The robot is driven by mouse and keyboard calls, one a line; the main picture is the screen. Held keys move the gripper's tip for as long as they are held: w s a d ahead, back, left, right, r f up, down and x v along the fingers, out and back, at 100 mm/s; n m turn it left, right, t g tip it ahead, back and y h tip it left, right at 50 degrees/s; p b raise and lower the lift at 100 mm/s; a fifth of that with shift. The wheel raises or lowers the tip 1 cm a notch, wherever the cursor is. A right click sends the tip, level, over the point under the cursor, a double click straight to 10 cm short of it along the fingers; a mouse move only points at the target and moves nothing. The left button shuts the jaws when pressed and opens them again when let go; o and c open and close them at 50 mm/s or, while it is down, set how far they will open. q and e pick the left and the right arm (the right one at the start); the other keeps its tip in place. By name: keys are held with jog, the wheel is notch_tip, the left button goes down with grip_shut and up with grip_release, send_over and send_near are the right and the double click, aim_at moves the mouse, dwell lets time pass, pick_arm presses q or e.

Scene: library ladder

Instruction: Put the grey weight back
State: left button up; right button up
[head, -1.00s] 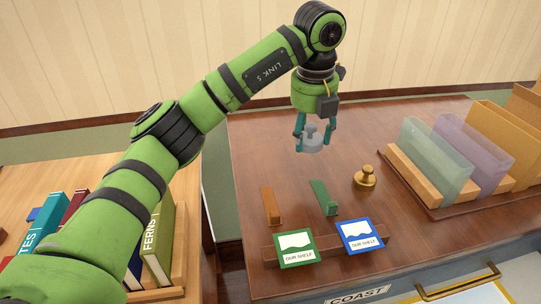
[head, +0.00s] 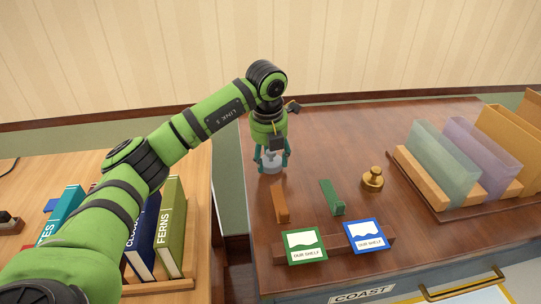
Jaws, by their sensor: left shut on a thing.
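The grey weight (head: 271,163) is a small light-grey knobbed weight at the left back of the dark wooden table (head: 320,150). My left gripper (head: 271,158) points down and is shut on the weight, with a teal finger on each side. I cannot tell whether the weight's base touches the table top. A brass weight (head: 372,179) of similar shape stands to the right on the same table. My right gripper is not in view.
An orange block (head: 280,205) and a green block (head: 332,198) stand in front of the weight, behind two cards, green (head: 304,246) and blue (head: 368,235). A file rack (head: 440,185) is at right. Books (head: 170,225) stand on the left desk.

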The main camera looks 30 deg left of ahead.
aim_at(269, 166)
pick_arm(q)
jog(key=shift+f, duration=0.1)
jog(key=shift+f, duration=0.2)
jog(key=o, duration=1.6)
jog(key=shift+r, duration=0.1)
jog(key=r, duration=0.4)
jog(key=s+r, duration=0.1)
jog(key=r, duration=0.7)
jog(key=shift+s+d, duration=0.2)
jog(key=shift+s, duration=0.15)
